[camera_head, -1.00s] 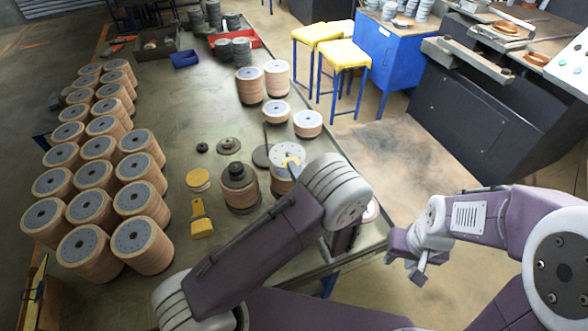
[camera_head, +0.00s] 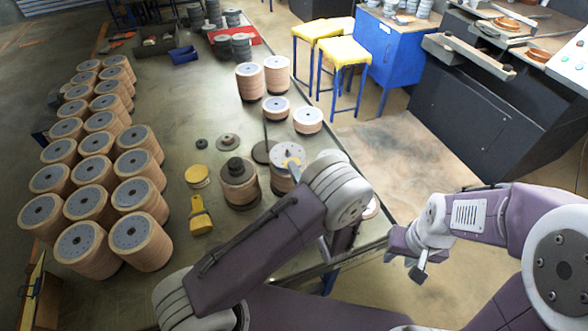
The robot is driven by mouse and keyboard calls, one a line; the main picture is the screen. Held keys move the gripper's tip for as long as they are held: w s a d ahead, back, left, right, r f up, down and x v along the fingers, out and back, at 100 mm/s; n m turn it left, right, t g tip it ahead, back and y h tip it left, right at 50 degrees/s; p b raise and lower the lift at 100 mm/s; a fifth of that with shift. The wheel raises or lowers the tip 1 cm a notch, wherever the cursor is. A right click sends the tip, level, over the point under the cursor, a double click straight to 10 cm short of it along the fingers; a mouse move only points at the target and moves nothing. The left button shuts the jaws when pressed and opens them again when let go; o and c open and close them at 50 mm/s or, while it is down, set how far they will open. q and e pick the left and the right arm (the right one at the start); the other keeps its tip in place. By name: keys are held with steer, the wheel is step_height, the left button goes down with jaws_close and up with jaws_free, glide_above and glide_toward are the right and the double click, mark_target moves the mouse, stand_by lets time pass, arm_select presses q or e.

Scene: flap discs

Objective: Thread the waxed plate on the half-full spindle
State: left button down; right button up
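A stack of tan discs with a dark hub (camera_head: 237,172) stands mid-bench. Beside it on the right, a stack topped by a light grey plate with holes (camera_head: 287,154) is partly covered by my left arm. I cannot tell which of them is the half-full spindle, and no plate is clearly recognisable as waxed.
Several tall disc stacks (camera_head: 85,243) fill the bench's left side. A yellow brush (camera_head: 201,216), a yellow-sided tin (camera_head: 197,175) and dark flanges (camera_head: 228,141) lie mid-bench. More stacks (camera_head: 277,74) stand at the back right. Bare bench lies behind the flanges.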

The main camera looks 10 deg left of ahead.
arm_select(q)
step_height(320, 180, down, 2)
steer(key=shift+f+b, duration=0.1)
steer(key=shift+b, duration=0.45)
steer(key=c, duration=1.6)
jaws_free()
steer(key=shift+s, duration=0.1)
steer(key=b+v, duration=0.1)
steer(key=v, duration=0.7)
steer(key=shift+s+d, duration=0.15)
steer(key=shift+d, duration=0.1)
steer(key=shift+s+d, duration=0.1)
steer(key=shift+s, duration=0.05)
